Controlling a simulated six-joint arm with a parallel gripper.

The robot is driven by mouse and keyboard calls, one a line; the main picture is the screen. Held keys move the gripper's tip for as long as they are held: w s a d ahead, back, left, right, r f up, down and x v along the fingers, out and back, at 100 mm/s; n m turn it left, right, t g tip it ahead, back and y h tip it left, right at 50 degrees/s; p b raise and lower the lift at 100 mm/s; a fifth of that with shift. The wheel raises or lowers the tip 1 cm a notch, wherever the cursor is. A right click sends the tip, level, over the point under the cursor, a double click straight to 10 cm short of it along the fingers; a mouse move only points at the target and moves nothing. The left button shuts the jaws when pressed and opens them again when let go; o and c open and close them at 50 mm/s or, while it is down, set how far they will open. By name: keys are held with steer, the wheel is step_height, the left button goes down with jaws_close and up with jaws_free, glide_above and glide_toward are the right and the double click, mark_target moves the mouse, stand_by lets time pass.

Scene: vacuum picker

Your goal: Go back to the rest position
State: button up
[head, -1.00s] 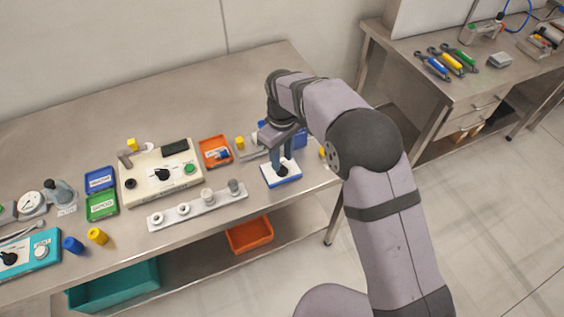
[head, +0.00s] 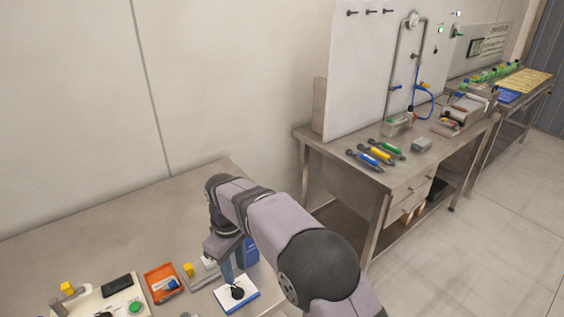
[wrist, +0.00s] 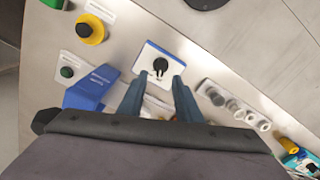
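My gripper (wrist: 158,82) has its two blue fingers spread apart with a gap between them and nothing held. In the wrist view it is over a white pad with a blue edge (wrist: 151,50). A black knob-like piece (wrist: 160,65) on the pad lies just beyond the gap between the fingertips. In the head view my gripper (head: 227,272) hangs low over the same pad (head: 222,296), close to the black piece (head: 237,293). The arm reaches forward over the bench. Height above the pad is hard to tell.
A blue box (head: 248,252) stands close behind the gripper. An orange tray (head: 161,284) lies to its left. In the wrist view a grey rail with several round fittings (wrist: 235,104) is at the right. The bench surface (head: 110,230) behind is clear.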

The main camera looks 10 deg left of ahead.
steer(key=s+d+r+m, duration=0.2)
steer(key=d+m, duration=0.4)
steer(key=d, duration=1.3)
steer(key=s+d+f+m, duration=0.2)
steer(key=s+d+m, duration=0.1)
steer(key=s+d, duration=0.4)
steer(key=s+d+f+m, duration=0.1)
steer(key=s+d+m, duration=0.3)
steer(key=s+d, duration=0.4)
steer(key=shift+f+m, duration=0.3)
steer(key=shift+f, duration=0.05)
